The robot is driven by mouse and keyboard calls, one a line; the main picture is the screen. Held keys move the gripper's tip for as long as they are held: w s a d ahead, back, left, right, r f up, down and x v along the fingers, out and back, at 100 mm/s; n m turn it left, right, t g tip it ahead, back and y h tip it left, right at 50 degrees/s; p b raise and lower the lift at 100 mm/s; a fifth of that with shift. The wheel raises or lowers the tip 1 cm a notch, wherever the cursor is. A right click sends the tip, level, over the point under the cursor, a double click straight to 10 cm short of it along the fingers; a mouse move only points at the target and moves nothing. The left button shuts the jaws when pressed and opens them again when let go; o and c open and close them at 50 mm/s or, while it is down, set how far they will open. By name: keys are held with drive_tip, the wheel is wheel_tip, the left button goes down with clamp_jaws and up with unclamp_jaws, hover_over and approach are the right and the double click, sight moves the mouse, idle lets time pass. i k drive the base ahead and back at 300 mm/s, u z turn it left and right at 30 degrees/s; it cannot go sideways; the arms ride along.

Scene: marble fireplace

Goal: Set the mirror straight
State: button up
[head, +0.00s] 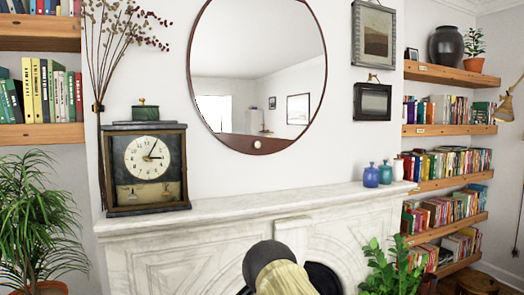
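The round mirror (258,45) hangs on the white wall above the mantel, its top cut off by the picture edge. It has a thin reddish-brown frame. A brown panel (235,142) fills the bottom of the circle, with a pale round knob (257,145) on it near the lowest point. The upper edge of this panel slopes slightly down to the right. The glass reflects a pale room with a window and a framed picture. My gripper is not in view, and nothing touches the mirror.
Below is a white marble mantel (260,205) with a dark clock (148,170) at left and small blue vases (371,175) at right. Two framed pictures (374,35) hang right of the mirror. Plants (38,215) stand at both lower sides. The mantel's middle is clear.

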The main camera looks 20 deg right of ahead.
sight(257, 70)
drive_tip(key=k, duration=0.65)
drive_tip(key=z, duration=0.85)
drive_tip(key=i, duration=1.6)
drive_tip(key=u, duration=0.4)
